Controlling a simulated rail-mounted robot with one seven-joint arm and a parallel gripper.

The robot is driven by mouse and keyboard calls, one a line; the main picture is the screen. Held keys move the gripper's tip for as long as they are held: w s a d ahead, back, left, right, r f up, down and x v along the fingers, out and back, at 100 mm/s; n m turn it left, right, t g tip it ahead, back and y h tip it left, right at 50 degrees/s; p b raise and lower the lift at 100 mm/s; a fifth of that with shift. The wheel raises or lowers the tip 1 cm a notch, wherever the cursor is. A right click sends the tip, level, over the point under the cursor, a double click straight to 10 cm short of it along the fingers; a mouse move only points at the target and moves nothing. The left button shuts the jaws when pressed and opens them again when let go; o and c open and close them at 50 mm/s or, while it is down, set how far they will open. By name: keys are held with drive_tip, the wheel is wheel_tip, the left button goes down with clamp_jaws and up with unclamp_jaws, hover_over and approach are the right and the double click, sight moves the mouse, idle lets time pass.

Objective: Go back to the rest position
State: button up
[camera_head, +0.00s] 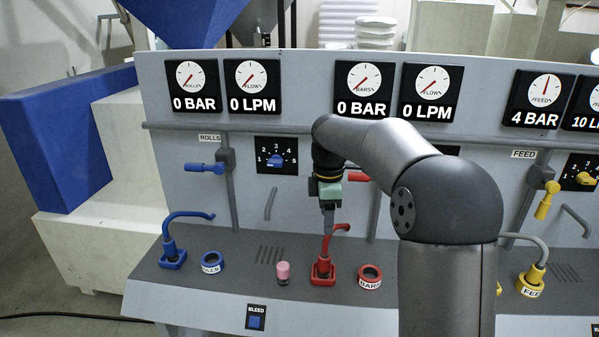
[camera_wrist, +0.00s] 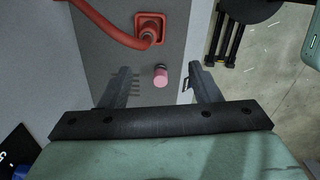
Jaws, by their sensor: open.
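My gripper (camera_head: 329,218) hangs over the console in front of the red station, fingers pointing down. In the wrist view my gripper (camera_wrist: 163,82) has its two fingers wide apart with nothing held between them. A pink-topped knob (camera_head: 283,271) stands on the console left of the red socket; in the wrist view the pink knob (camera_wrist: 160,76) shows between and beyond the fingers. The red hose (camera_head: 341,228) is plugged into the red socket (camera_head: 323,275), and my gripper overlaps part of it in the head view. My arm hides part of the panel.
A blue hose (camera_head: 188,216) is plugged in at left, beside the ROLLS ring (camera_head: 210,262). The BARS ring (camera_head: 370,275) is right of the red socket. A grey hose (camera_head: 524,240) enters a yellow socket at right. The upright panel (camera_head: 300,150) with gauges stands behind.

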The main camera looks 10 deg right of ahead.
drive_tip(key=s+f+m, duration=0.4)
drive_tip(key=s+m, duration=0.4)
drive_tip(key=s, duration=0.8)
drive_tip(key=s+f+m, duration=0.4)
drive_tip(key=s+m, duration=0.4)
drive_tip(key=s, duration=0.8)
drive_tip(key=shift+s+m+t, duration=0.3)
drive_tip(key=shift+s, duration=0.05)
